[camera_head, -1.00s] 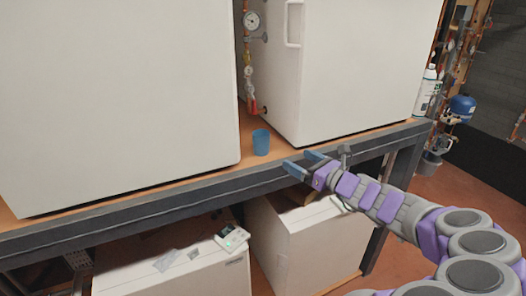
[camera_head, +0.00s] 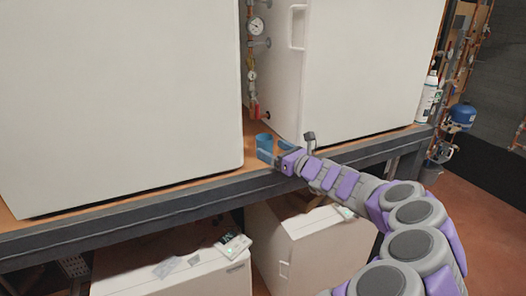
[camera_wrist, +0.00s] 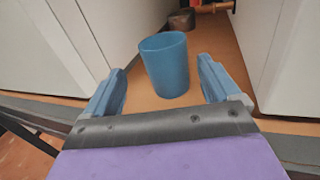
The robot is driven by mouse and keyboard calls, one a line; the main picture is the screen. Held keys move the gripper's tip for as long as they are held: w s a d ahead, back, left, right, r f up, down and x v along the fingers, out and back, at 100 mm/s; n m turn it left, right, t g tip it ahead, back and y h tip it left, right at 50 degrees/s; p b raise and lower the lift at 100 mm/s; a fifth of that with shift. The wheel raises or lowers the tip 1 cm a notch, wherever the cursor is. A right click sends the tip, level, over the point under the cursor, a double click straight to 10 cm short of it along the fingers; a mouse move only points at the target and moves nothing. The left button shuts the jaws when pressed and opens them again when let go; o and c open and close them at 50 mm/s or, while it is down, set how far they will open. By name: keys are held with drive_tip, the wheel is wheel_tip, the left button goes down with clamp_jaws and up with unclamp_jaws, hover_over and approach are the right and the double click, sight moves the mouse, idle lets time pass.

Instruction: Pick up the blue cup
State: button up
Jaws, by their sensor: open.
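The blue cup (camera_wrist: 166,66) stands upright on the wooden shelf top, in the gap between two large white units. In the wrist view it is straight ahead, between and slightly beyond the two blue fingers of my gripper (camera_wrist: 160,90). The fingers are spread wide with visible room on both sides of the cup. In the head view the cup (camera_head: 264,141) is partly hidden behind my gripper (camera_head: 271,151), which is at the shelf's front edge.
White units (camera_head: 120,100) and (camera_head: 350,70) stand left and right of the gap. Pipes with gauges (camera_head: 256,27) are at the back. The dark front beam (camera_head: 130,211) runs below the shelf top. A dark block (camera_wrist: 181,20) sits behind the cup.

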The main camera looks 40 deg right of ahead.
sight(270, 147)
drive_tip(key=w, duration=0.3)
drive_tip(key=w+d+b, duration=0.1)
drive_tip(key=w, duration=0.1)
drive_tip(key=shift+f, duration=0.35)
drive_tip(key=shift+w+a+r, duration=0.2)
drive_tip(key=shift+w+a, duration=0.1)
drive_tip(key=shift+w, duration=0.15)
drive_tip(key=shift+a+r, duration=0.1)
drive_tip(key=shift+a, duration=0.1)
drive_tip(key=shift+d, duration=0.3)
drive_tip(key=c, duration=0.7)
drive_tip(key=shift+a, duration=0.1)
drive_tip(key=c, duration=0.3)
drive_tip(key=shift+c, duration=0.2)
